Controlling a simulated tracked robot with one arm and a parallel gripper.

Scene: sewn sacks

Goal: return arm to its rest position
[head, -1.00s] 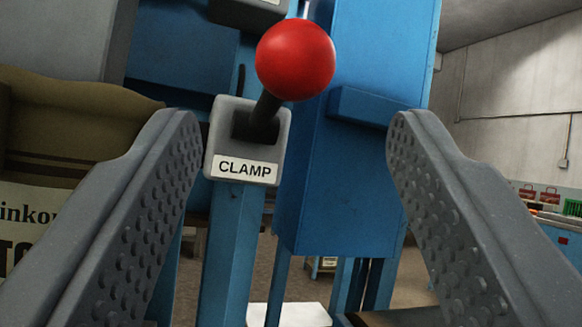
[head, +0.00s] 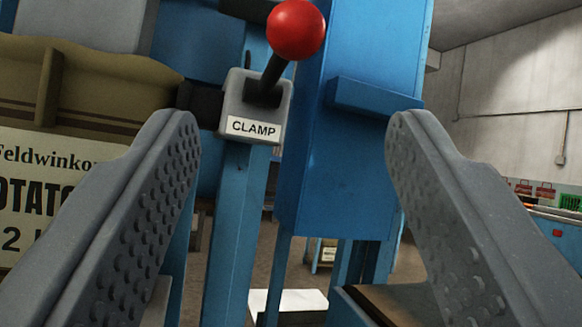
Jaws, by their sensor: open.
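My gripper (head: 292,125) is open and empty, its two grey dimpled fingers wide apart at the left and right of the view. Beyond the gap between them stands a grey box with a CLAMP label (head: 255,128), mounted on a blue post. A black lever with a red ball knob (head: 296,30) rises from the box and leans up to the right. The fingers do not touch the knob or the box. A brown potato sack (head: 95,80) with a printed label shows at the left, partly hidden behind the left finger.
A blue machine cabinet (head: 360,150) with a ledge stands close behind the lever, to the right. A white plate (head: 290,302) lies low in the middle. A brown-topped surface (head: 385,305) shows at lower right. The far right is open room with a blue workbench (head: 560,235).

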